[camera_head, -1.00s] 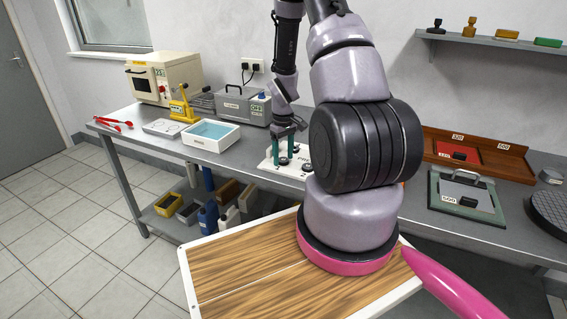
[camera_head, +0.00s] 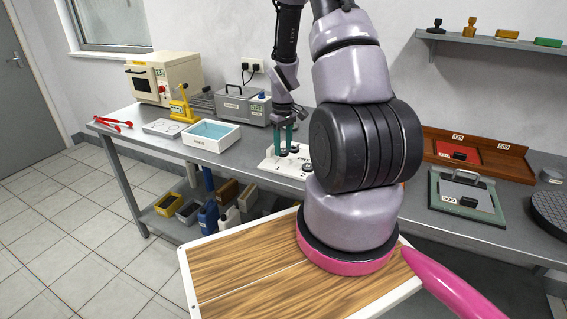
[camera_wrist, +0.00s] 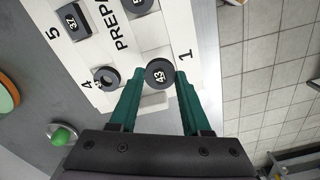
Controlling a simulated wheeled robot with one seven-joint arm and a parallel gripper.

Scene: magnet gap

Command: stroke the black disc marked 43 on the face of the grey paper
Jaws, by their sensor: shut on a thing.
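The black disc marked 43 (camera_wrist: 159,72) sits between the fingertips of my gripper (camera_wrist: 158,78) in the wrist view, near the 1 on a white board (camera_wrist: 60,14). My gripper is shut on it, one green finger on each side. Whether the disc is lifted off the board is hard to tell. In the head view my gripper (camera_head: 286,140) is over the same white board (camera_head: 268,164) on the bench. A grey sheet (camera_head: 466,193) in a green frame, with a dark block and a label on it, lies at the right; I take this as the grey paper.
Other dark pieces stand on the board: a block marked 37 (camera_wrist: 73,21) and a ring-shaped disc (camera_wrist: 106,78). A red sheet in a brown tray (camera_head: 500,160) lies behind the green frame. A white bin (camera_head: 211,135) stands left. My arm hides the bench middle.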

